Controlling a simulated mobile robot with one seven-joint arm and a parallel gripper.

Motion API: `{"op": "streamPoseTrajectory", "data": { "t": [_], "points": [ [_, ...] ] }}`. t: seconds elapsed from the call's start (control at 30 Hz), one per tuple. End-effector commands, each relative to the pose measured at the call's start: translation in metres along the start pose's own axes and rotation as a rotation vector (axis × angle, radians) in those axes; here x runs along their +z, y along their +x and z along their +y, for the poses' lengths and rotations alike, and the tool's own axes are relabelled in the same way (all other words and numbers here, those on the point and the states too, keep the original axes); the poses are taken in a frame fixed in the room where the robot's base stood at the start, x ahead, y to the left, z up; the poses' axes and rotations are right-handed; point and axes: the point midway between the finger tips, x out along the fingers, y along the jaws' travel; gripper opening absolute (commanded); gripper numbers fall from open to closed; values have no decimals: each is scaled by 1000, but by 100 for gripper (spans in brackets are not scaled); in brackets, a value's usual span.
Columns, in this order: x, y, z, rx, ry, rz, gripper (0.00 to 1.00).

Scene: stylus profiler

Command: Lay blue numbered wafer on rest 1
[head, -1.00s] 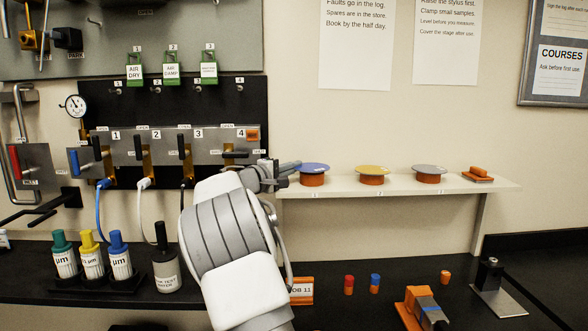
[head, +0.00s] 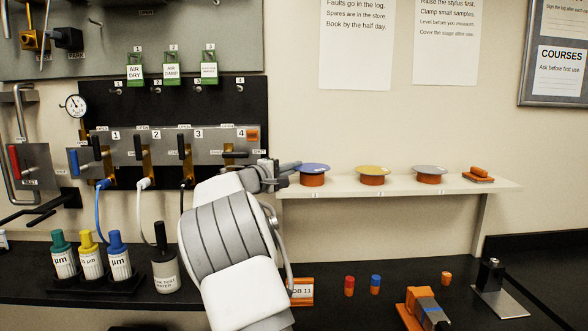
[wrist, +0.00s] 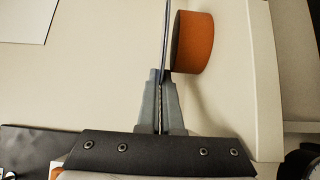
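The blue wafer (head: 314,168) lies flat at the top of the left orange rest (head: 312,180), above shelf label 1. In the wrist view the wafer (wrist: 166,35) shows edge-on as a thin dark line, beside the top face of the orange rest (wrist: 194,42); I cannot tell if they fully touch. My gripper (head: 292,167) reaches in from the left at the wafer's edge. In the wrist view my gripper's fingers (wrist: 161,98) are close together with the thin wafer edge between them. The wafer's number is not readable.
A yellow wafer (head: 373,170) and a grey wafer (head: 430,170) sit on two more orange rests to the right. An orange block (head: 479,174) stands at the right on the white shelf (head: 345,189). The valve panel (head: 165,145) is close on the left.

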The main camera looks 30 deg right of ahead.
Motion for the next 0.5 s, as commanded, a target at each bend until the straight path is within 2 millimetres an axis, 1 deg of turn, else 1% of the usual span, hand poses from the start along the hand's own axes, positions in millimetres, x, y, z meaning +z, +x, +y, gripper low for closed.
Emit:
{"op": "streamPoseTrajectory", "data": {
  "t": [0.03,0.27,0.5],
  "points": [
    [-1,-1,-11,-16,-6,1,0],
    [-1,-1,-14,-16,-6,0,0],
    [-1,0,-13,-16,-6,0,0]
  ]
}}
